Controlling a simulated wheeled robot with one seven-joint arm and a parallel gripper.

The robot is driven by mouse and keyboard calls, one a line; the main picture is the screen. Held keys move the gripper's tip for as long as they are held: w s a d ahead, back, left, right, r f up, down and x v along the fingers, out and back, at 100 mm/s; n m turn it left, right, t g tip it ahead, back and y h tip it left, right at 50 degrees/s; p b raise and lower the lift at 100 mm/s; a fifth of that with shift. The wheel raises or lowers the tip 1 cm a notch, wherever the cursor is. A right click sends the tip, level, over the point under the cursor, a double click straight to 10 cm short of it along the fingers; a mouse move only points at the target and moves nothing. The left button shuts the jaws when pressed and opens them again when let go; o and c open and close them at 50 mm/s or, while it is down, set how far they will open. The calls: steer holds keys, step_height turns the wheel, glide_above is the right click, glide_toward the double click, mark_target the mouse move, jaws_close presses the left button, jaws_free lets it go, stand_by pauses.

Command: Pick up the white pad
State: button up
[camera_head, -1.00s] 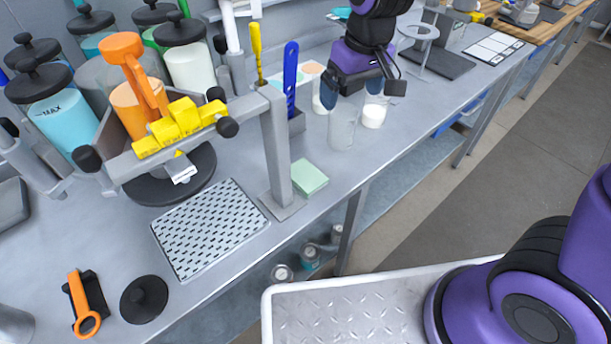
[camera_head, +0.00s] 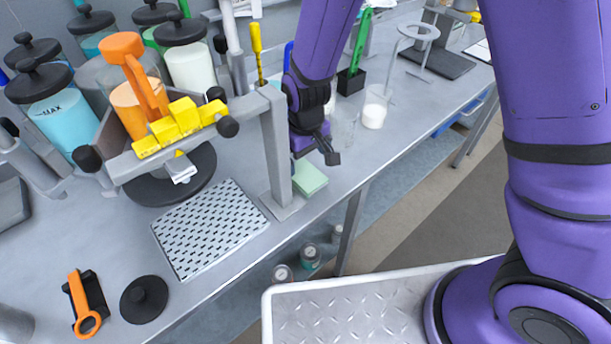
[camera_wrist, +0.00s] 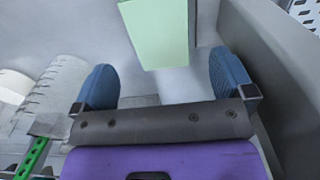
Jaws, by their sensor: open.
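A pale green square pad (camera_head: 310,178) lies flat on the bench just right of the grey post's foot; it looks light green rather than white. I see no plainly white pad beside it. My gripper (camera_head: 312,150) is over the bench just behind the pad in the head view, close to the post. In the wrist view the pad (camera_wrist: 158,30) shows at the top, ahead of and between my two blue fingertips (camera_wrist: 165,82). The fingers are spread and empty. The arm hides part of the bench behind the gripper.
The grey post (camera_head: 277,150) stands close on the left of my gripper and also shows in the wrist view (camera_wrist: 275,60). A clear beaker (camera_head: 344,125) and a white-filled beaker (camera_head: 375,108) stand to the right. A perforated mat (camera_head: 210,228) lies left of the post.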

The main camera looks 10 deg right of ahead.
mark_target(306, 174)
steer(key=shift+f, duration=2.95)
steer(key=c, duration=1.1)
steer(key=shift+o, duration=0.2)
steer(key=shift+r, duration=0.1)
step_height(306, 174, up, 10)
steer(key=w+d+r+m, duration=0.3)
steer(key=w+d+m, duration=0.2)
steer(key=w+d, duration=0.6)
steer(key=w+d+r+m, duration=0.3)
steer(key=w+d+m, duration=0.2)
steer(key=w+d, duration=0.6)
steer(key=d, duration=0.2)
steer(key=shift+d+r, duration=0.35)
steer(key=shift+d, duration=0.05)
